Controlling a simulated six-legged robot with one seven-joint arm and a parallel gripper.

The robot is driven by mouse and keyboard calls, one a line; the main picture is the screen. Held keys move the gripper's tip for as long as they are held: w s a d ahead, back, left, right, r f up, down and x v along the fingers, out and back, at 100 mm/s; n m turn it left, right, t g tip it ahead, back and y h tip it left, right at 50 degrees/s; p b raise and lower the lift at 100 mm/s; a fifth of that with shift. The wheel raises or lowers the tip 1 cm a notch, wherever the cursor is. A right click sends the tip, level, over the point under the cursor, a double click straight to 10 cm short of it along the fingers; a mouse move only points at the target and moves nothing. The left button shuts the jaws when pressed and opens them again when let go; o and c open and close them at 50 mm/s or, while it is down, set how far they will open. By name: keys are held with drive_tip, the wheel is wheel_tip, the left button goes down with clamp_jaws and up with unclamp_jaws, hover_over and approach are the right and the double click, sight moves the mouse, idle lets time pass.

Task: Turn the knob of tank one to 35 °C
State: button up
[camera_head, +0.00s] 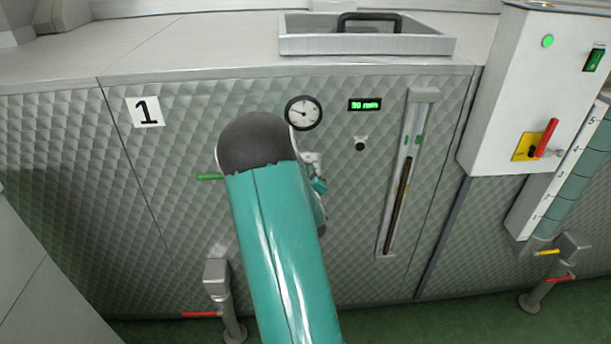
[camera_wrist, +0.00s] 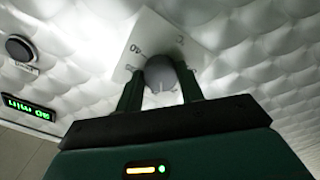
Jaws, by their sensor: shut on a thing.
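In the wrist view my gripper (camera_wrist: 160,90) has its two dark fingers closed on either side of a round grey knob (camera_wrist: 160,73). The knob sits on a white scale plate (camera_wrist: 148,32) on the quilted panel. The plate carries small markings, one looking like an upside-down 40; which mark the knob points to cannot be read. In the head view tank one (camera_head: 180,190) bears a plate with the number 1 (camera_head: 145,111). My arm hides the knob and the fingertips there.
A round dial gauge (camera_head: 304,113), a green display reading about 90 min (camera_head: 364,105) and a black button (camera_head: 360,146) sit on the panel. A vertical sight slot (camera_head: 400,190) is to their right. A white control box (camera_head: 525,95) stands out at the right.

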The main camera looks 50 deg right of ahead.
drive_tip(key=shift+w+r+m, duration=0.15)
drive_tip(key=shift+m, duration=4.45)
drive_tip(key=shift+w+r+m, duration=0.1)
drive_tip(key=shift+r+m, duration=0.05)
drive_tip(key=shift+m, duration=4.45)
drive_tip(key=o, duration=0.7)
drive_tip(key=shift+o, duration=1.4)
drive_tip(key=shift+s+f, duration=0.1)
drive_tip(key=shift+f, duration=0.05)
drive_tip(key=shift+a, duration=0.1)
